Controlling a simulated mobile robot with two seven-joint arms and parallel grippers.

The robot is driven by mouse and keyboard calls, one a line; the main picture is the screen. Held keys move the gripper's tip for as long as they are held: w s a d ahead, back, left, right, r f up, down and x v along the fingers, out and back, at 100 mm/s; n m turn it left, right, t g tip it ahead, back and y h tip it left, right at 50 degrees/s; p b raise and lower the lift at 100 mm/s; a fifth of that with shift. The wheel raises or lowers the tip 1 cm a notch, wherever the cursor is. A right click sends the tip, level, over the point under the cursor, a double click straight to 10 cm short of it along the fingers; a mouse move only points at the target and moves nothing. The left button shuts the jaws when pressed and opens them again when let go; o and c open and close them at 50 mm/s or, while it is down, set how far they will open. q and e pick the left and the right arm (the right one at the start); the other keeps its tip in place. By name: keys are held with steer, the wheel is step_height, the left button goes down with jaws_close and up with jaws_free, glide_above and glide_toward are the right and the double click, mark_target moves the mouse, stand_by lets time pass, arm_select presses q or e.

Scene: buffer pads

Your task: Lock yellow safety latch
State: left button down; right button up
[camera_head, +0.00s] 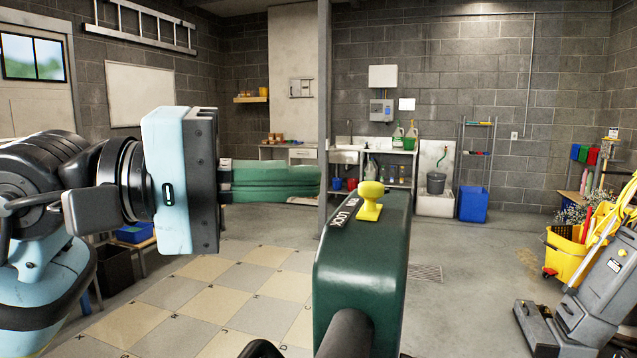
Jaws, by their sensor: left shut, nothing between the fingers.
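The yellow safety latch (370,201) is a small knob with a rounded head on a flat base. It stands on top of the dark green machine housing (357,265). A black label with white lettering that includes "LOCK" (346,212) lies just left of it. My left gripper (314,181) reaches in from the left, its green fingers pointing right at about the height of the knob's head. The fingers are shut together and empty. A small gap shows between their tips and the knob; the depth between them is unclear. My right gripper is not in view.
A grey post (324,110) rises behind the fingertips. A yellow mop bucket (567,255) and a grey cleaning machine (600,292) stand at right. A sink counter (345,155) and shelves line the back wall. The floor between is mostly open.

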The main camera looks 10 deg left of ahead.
arm_select(q)
steer(key=v, duration=0.4)
steer(key=shift+s+a, duration=0.1)
steer(key=shift+a, duration=0.15)
